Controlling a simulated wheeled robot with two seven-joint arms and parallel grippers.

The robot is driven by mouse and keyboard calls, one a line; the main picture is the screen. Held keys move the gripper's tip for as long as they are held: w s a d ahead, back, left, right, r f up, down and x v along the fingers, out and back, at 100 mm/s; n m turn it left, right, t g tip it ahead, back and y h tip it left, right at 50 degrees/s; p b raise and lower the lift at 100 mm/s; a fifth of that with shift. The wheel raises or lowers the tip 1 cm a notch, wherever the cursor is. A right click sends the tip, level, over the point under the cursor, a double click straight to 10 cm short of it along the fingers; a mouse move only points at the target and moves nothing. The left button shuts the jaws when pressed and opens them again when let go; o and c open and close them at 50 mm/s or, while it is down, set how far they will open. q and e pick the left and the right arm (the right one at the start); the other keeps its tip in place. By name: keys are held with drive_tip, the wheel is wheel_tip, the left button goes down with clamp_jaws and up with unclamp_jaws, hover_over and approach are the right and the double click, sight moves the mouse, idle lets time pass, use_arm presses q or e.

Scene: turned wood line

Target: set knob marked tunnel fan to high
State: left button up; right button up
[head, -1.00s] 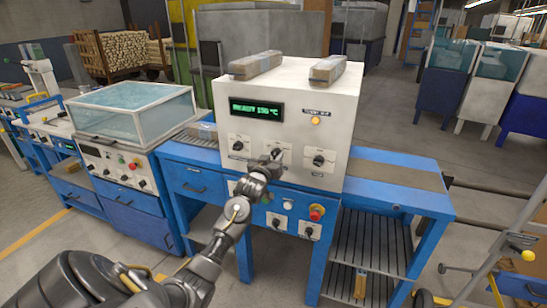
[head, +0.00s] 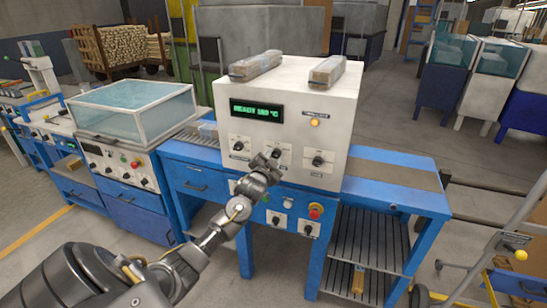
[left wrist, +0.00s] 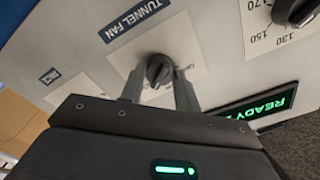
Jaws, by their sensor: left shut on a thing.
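The tunnel fan knob (left wrist: 158,71) is black and round, on a pale plate under a dark label reading "TUNNEL FAN" in the left wrist view. In the head view it is the middle knob (head: 277,153) of a row on the white machine front, partly hidden by my gripper. My left gripper (head: 268,164) is at the machine front, with one finger on each side of this knob. In the left wrist view its fingers (left wrist: 158,84) are shut on the knob. The small scale words are mostly covered or too blurred to read. My right gripper is not in view.
A knob (head: 240,147) sits left and another (head: 318,160) right of the fan knob. A green "READY" display (head: 257,110) is above. A red button (head: 316,210) and more knobs are below. Two wrapped packs (head: 256,65) lie on the machine.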

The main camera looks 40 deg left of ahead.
use_arm(q)
drive_tip(key=shift+m, duration=0.7)
drive_tip(key=o, duration=1)
drive_tip(key=b+v, duration=0.1)
drive_tip(key=v, duration=0.9)
drive_tip(key=shift+s+d+b, duration=0.2)
drive_tip(key=shift+s+b, duration=0.15)
drive_tip(key=shift+b, duration=0.05)
